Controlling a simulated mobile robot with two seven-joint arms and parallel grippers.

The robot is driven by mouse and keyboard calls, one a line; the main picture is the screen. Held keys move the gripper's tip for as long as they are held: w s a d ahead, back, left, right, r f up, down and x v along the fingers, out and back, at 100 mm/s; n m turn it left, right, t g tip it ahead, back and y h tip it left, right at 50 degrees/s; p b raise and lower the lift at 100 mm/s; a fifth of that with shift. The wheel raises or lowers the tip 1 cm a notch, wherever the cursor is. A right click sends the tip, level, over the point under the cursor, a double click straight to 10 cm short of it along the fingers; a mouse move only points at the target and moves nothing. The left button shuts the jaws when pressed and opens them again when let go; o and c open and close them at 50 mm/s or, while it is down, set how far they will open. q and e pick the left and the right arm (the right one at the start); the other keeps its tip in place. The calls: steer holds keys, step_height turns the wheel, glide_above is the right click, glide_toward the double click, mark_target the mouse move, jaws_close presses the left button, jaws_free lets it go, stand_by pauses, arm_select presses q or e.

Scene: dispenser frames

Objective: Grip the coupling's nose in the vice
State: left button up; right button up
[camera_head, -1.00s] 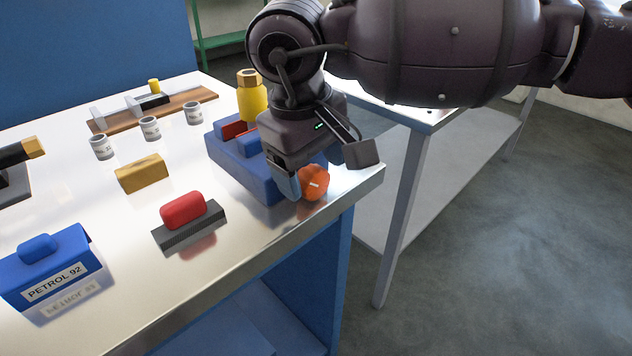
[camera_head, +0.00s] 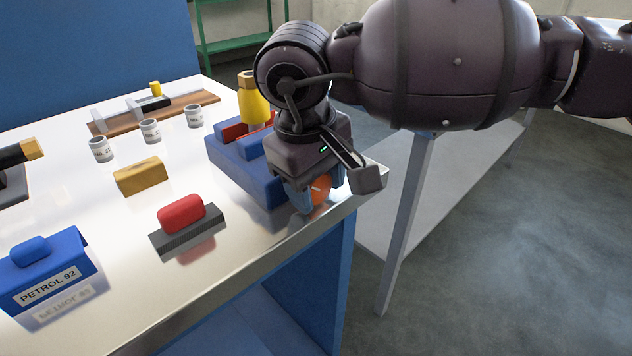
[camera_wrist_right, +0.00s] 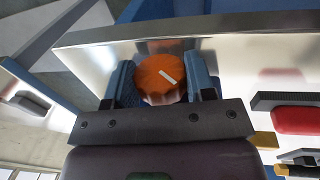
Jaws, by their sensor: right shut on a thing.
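The blue vice (camera_head: 240,170) stands at the bench's right edge, with red jaw faces (camera_head: 234,131). The coupling, a yellow cylinder (camera_head: 253,105) with a brown hexagonal top, stands upright at the vice's jaws. The gripper hides part of the jaws, so I cannot tell whether they touch its nose. My right gripper (camera_head: 318,193) is shut on the vice's orange knob (camera_head: 321,190). In the right wrist view, the orange knob (camera_wrist_right: 160,82) with a white mark sits between the two blue-grey fingers. My left gripper is not in view.
A red-handled brush or block (camera_head: 181,213), a tan block (camera_head: 139,176), several small cans (camera_head: 150,131) and a blue "PETROL 92" box (camera_head: 48,275) stand on the bench. A wooden board (camera_head: 160,109) lies behind. The bench's front edge is close to the knob.

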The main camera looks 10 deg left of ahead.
steer(key=shift+g+y, duration=0.8)
steer(key=shift+g, duration=0.4)
steer(key=o, duration=0.9)
steer(key=r, duration=0.3)
steer(key=r+p, duration=0.1)
steer(key=r, duration=0.3)
steer(key=w+r+p, duration=0.1)
steer(key=r, duration=0.2)
steer(key=shift+d+r, duration=0.3)
steer(key=shift+r, duration=0.05)
